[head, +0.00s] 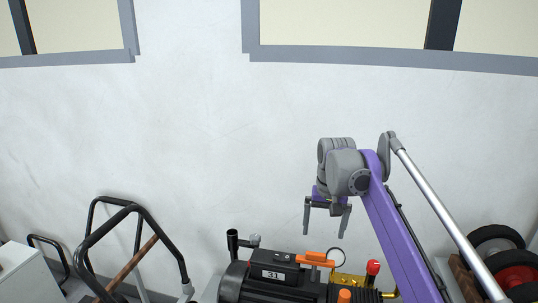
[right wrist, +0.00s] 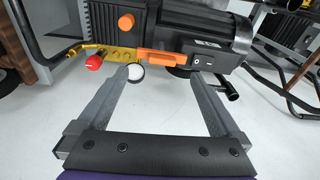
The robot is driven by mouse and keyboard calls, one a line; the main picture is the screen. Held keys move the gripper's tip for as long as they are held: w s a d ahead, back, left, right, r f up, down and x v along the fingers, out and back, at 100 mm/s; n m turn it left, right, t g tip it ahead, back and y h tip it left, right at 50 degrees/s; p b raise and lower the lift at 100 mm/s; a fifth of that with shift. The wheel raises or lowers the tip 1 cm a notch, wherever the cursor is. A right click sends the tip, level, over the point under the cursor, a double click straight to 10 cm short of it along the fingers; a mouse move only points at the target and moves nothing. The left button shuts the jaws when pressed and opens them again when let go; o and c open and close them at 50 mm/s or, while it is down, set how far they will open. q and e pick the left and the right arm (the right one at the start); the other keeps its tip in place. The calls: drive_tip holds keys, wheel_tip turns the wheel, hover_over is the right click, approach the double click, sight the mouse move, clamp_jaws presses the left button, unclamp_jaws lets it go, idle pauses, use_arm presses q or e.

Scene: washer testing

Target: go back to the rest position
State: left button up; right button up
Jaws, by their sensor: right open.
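My right gripper (head: 326,222) is open and empty. It points down above the pressure washer, and a gap shows between its fingertips and the machine. My left gripper is not in view.
A black tubular handle frame (head: 125,245) stands at the left beside a white cabinet (head: 25,275). Black and red wheels (head: 505,262) sit at the right.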

drive_tip(key=s+f+n+t, duration=0.1)
drive_tip(key=s+f+t, duration=0.1)
drive_tip(key=s+f, duration=0.7)
drive_tip(key=s+f+n+t, duration=0.1)
drive_tip(key=s+f+t, duration=0.2)
drive_tip(key=s+f, duration=0.7)
drive_tip(key=s, duration=0.8)
drive_tip(key=shift+s+d+f, duration=0.3)
